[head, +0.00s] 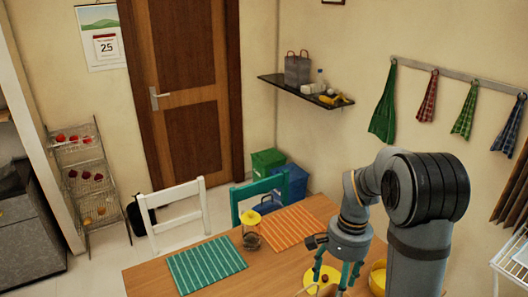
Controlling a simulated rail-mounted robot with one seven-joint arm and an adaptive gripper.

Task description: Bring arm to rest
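My arm reaches down over the wooden table at the lower right of the head view. My gripper (331,281) points downward with its teal fingers spread apart. It is above or in front of a yellow plate-like thing (312,277) on the table, and I cannot tell whether they touch. A small item shows near the fingers, too small to make out. Nothing is clearly held. My arm hides part of the table's right side. I cannot make out a clay waterpot.
The wooden table (150,281) bears a green striped mat (206,266), an orange mat (292,228), a jar with a yellow lid (251,238) and a yellow bowl (377,279). A white chair (178,220) and a green chair (258,190) stand behind it. A wall shelf (300,92) is above.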

